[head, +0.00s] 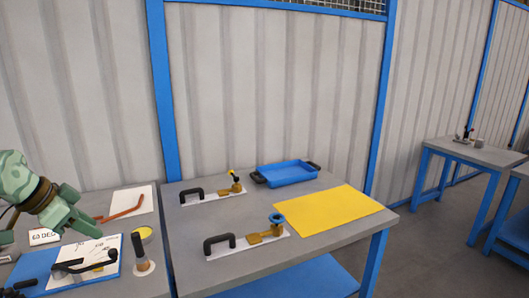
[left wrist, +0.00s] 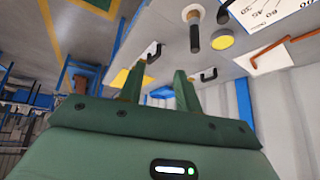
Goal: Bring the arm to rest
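My left arm is green and comes in from the left edge of the head view. Its left gripper (head: 82,212) is over the left table, above the white board area. In the left wrist view the left gripper (left wrist: 158,82) shows two green fingers standing well apart with nothing between them. The gripper is open and empty. My right gripper is in neither view.
Below the left gripper are a blue mat (head: 40,268), a white printed board (head: 108,248) and a dark-handled tool (head: 138,248). The right table holds a blue tray (head: 285,173), a yellow sheet (head: 325,209) and two black-handled fixtures (head: 212,194).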

